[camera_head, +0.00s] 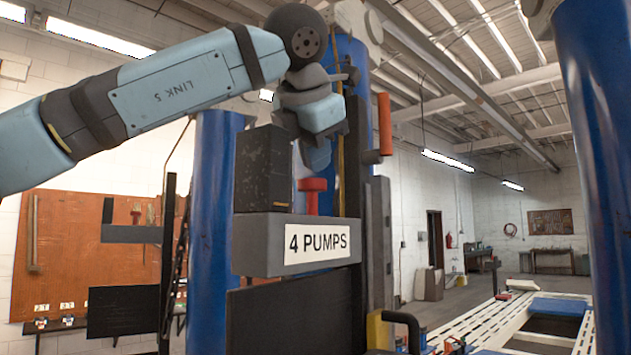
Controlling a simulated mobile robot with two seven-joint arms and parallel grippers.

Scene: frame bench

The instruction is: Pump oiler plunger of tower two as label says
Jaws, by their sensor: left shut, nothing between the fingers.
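The red oiler plunger (312,192) stands upright on a grey bracket (258,244) in front of a blue tower post (214,210). A white label (317,242) on the bracket reads "4 PUMPS". A dark box (263,168) stands on the bracket just left of the plunger. My left gripper (317,164) hangs above the plunger, pointing down. It is shut and empty, with its tips a little above the red knob; I cannot tell whether they line up with it in depth. My right gripper is out of view.
A red handle (384,124) sticks up right of the gripper, beside the post. Another red knob (136,212) shows on a dark bracket farther left. A second blue post (604,150) stands at the right.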

